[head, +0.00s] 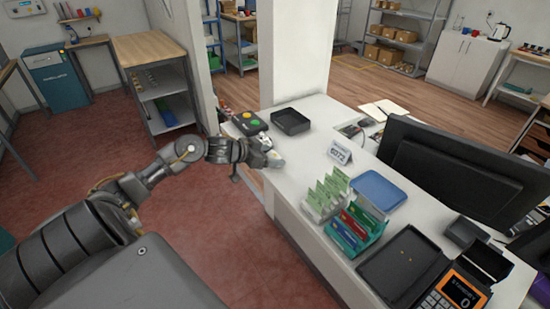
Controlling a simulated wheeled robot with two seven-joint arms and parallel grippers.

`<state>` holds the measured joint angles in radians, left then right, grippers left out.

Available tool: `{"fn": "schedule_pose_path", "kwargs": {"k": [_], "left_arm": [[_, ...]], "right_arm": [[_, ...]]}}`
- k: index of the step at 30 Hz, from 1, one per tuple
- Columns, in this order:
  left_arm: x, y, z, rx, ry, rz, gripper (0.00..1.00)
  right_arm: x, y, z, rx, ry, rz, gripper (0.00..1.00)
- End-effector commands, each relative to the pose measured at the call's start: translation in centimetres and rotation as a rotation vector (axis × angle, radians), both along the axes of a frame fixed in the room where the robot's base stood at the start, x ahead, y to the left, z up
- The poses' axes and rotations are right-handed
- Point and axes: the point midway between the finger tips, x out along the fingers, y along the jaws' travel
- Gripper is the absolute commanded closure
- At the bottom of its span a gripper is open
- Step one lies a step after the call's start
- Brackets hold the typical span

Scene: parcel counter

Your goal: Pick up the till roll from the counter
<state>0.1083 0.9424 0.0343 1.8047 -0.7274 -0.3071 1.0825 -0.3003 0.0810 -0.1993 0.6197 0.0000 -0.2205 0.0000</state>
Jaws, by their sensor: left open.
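My left gripper (268,154) reaches in from the left and is at the left edge of the white counter (302,176), near its far end. It is open. A small pale shape shows at its fingertips, too small to tell whether it is the till roll or part of the gripper. I cannot make out the till roll clearly anywhere else on the counter. My right gripper is not in view.
Beyond the gripper are a dark box with coloured buttons (248,123) and a black tray (290,121). To the right are a number sign (339,153), a blue tray (379,190), card racks (355,229), a black open case (404,268), a card terminal (456,294) and a monitor (455,165).

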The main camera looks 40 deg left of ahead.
Motion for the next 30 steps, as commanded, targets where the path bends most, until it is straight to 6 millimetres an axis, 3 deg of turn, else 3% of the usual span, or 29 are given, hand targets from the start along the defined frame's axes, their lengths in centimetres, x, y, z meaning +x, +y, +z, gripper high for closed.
{"fn": "schedule_pose_path", "kwargs": {"k": [6, 17, 30], "left_arm": [[0.1, 0.0, -0.1, 0.0, 0.001, 0.0, 0.23], [0.0, 0.0, -0.1, 0.0, 0.001, 0.0, 0.7], [0.1, 0.0, 1.0, 0.002, -0.002, -0.001, 0.71]], "right_arm": [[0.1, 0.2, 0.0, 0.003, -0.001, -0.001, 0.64], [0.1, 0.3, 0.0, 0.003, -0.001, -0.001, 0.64], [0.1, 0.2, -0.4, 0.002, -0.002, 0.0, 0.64]]}}
